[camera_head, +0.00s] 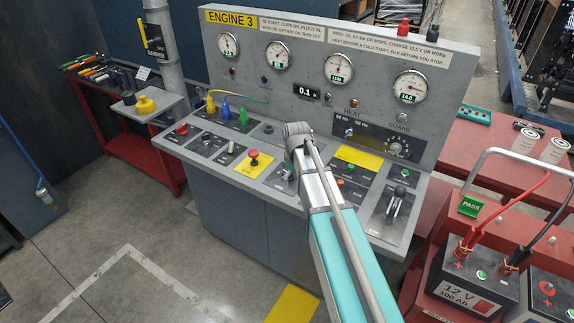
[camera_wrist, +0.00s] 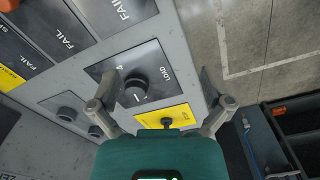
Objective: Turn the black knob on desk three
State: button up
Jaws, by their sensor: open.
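In the wrist view a round black knob (camera_wrist: 135,92) stands on a dark plate marked LOAD. It lies between the two fingers of my open gripper (camera_wrist: 160,82), closer to the left finger. I see no finger closed on it, and I cannot tell whether they touch. In the head view desk three (camera_head: 222,178) is a grey console marked ENGINE 3. My arm reaches over the console there, and my fingers are hidden. I cannot tell if both views show the same knob.
A yellow label (camera_wrist: 170,117) sits beside the knob plate. A red push button (camera_head: 253,155) and levers (camera_head: 396,200) rise from the desk top. Gauges line the panel. A battery (camera_head: 470,285) with cables stands at right. Floor at left is clear.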

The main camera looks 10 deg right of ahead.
jog(key=w+r+n+p, duration=0.2)
jog(key=w, duration=0.4)
jog(key=w+r+n+p, duration=0.2)
jog(key=w+r, duration=0.1)
jog(key=w, duration=0.3)
jog(key=shift+a+r, duration=0.25)
jog(key=shift+a, duration=0.1)
jog(key=shift+f, duration=0.15)
notch_tip(320, 180, down, 14)
jog(key=b, duration=1.3)
jog(key=shift+r+b, duration=0.25)
jog(key=shift+b, duration=0.05)
jog(key=c, duration=1.2)
